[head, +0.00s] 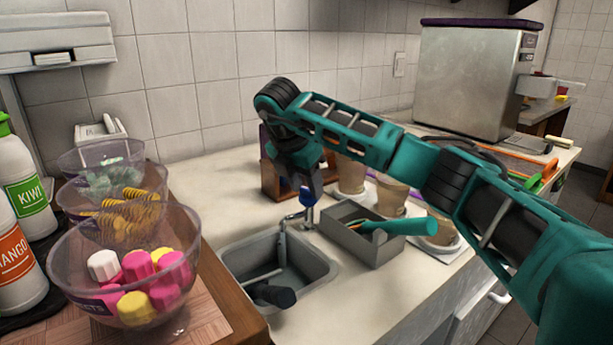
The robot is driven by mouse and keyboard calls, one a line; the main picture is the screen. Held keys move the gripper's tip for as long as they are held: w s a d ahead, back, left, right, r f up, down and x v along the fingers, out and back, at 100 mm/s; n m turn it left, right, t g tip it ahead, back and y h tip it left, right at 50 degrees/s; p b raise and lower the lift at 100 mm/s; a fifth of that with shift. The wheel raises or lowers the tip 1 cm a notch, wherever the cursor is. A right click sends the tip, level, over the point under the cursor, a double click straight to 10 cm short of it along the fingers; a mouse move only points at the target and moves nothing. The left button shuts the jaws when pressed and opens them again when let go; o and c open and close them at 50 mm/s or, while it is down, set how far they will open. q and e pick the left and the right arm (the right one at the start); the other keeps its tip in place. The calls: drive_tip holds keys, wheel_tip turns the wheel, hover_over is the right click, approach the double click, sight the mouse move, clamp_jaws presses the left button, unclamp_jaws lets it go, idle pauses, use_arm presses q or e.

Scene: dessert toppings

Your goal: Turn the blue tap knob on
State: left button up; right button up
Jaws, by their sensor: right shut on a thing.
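The blue tap knob (307,196) stands on top of the metal tap (308,217) at the back right of the small sink (240,257). My right gripper (306,186) points down at the knob, with its fingers shut around the knob's top. The gripper and wrist hide the upper part of the knob. My right arm comes in from the right and reaches across the counter. My left gripper is not in view.
A grey bin (362,249) with a teal-handled tool stands just right of the tap. Cups stand behind it. Clear bowls (68,262) of toppings and syrup bottles (22,182) are at the left. A steel machine (470,80) is at the back.

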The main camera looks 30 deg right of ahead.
drive_tip(key=m+g+p, duration=0.1)
drive_tip(key=m, duration=0.1)
drive_tip(key=shift+w+r+m, duration=0.1)
drive_tip(key=shift+w+m, duration=0.05)
drive_tip(key=shift+m, duration=0.15)
drive_tip(key=shift+m+p, duration=0.3)
drive_tip(key=shift+m, duration=0.1)
drive_tip(key=o, duration=1.1)
drive_tip(key=shift+c, duration=0.2)
